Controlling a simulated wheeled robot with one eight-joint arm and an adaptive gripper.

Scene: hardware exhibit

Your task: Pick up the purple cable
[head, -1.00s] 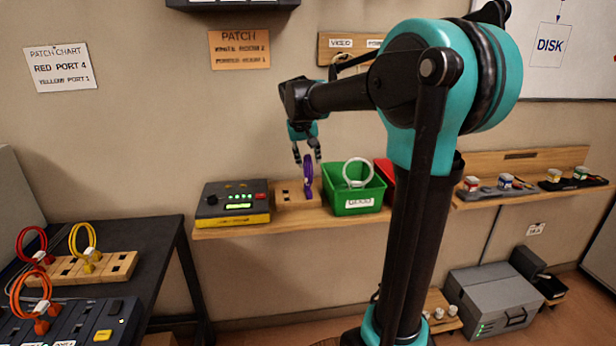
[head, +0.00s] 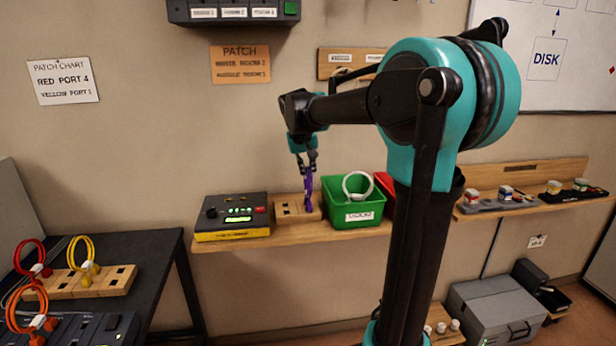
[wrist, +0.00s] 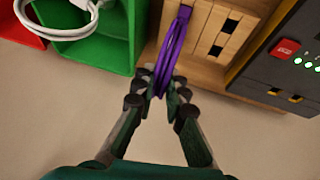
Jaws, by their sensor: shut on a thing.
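The purple cable (head: 308,190) is a coiled loop at the right end of a wooden slotted block (head: 284,208) on the wall shelf. In the wrist view the purple cable (wrist: 172,50) runs up between the fingers, with its far end at a slot of the wooden block (wrist: 207,62). My gripper (head: 308,165) is above the block, pointing down, and it also shows in the wrist view (wrist: 163,93). Its fingers are closed around the near part of the loop. Whether the cable's lower end still touches the block is unclear.
A green bin (head: 352,212) with a white cable (head: 358,186) stands just right of the block, with a red bin (head: 384,184) behind. A grey and yellow tester box (head: 232,216) stands close on the left. The black table (head: 150,255) at left holds red, yellow and orange cables.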

